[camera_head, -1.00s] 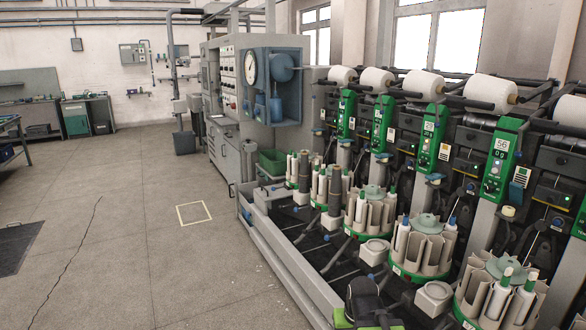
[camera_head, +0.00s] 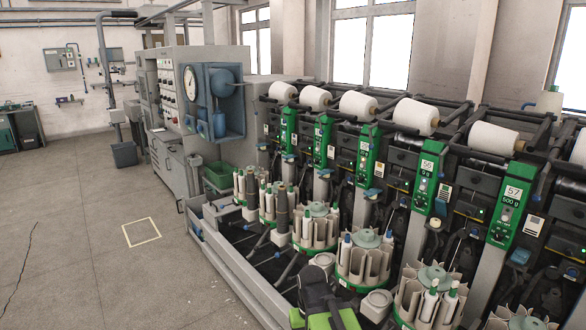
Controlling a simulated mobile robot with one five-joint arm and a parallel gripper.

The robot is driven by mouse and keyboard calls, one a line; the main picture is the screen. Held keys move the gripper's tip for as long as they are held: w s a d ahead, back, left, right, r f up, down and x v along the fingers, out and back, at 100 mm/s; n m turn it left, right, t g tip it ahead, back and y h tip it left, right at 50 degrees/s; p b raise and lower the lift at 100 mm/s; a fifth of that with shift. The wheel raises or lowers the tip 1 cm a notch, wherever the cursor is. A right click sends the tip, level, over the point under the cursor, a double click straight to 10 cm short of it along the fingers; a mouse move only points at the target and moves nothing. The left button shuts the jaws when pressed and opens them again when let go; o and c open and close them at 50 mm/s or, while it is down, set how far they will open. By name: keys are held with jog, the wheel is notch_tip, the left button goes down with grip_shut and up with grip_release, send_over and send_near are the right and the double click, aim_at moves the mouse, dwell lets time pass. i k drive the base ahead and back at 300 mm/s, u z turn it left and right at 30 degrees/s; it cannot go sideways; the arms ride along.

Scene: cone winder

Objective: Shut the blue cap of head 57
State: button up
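Head 57 (camera_head: 508,208) is the green panel at the right, with a "57" plate and a "500 g" display. A small blue piece (camera_head: 520,257), which looks like its blue cap, shows low beside the grey post under the panel. It is too small to tell whether it is open or shut. My black and green arm end (camera_head: 318,290) is at the bottom middle, well to the left of head 57 and apart from it. Its fingertips cannot be made out.
Round bobbin magazines (camera_head: 364,259) stand in a row before the heads, and another (camera_head: 425,296) stands between my arm and head 57. White cones (camera_head: 494,139) lie above. A low grey rail (camera_head: 235,277) edges the machine. The floor (camera_head: 90,270) at left is free.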

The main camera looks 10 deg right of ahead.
aim_at(441, 204)
jog(key=u, duration=0.05)
jog(key=k, duration=1.05)
jog(key=z, duration=0.45)
jog(key=i, duration=1)
jog(key=u, duration=0.6)
jog(key=i, duration=0.65)
jog(key=u, duration=0.45)
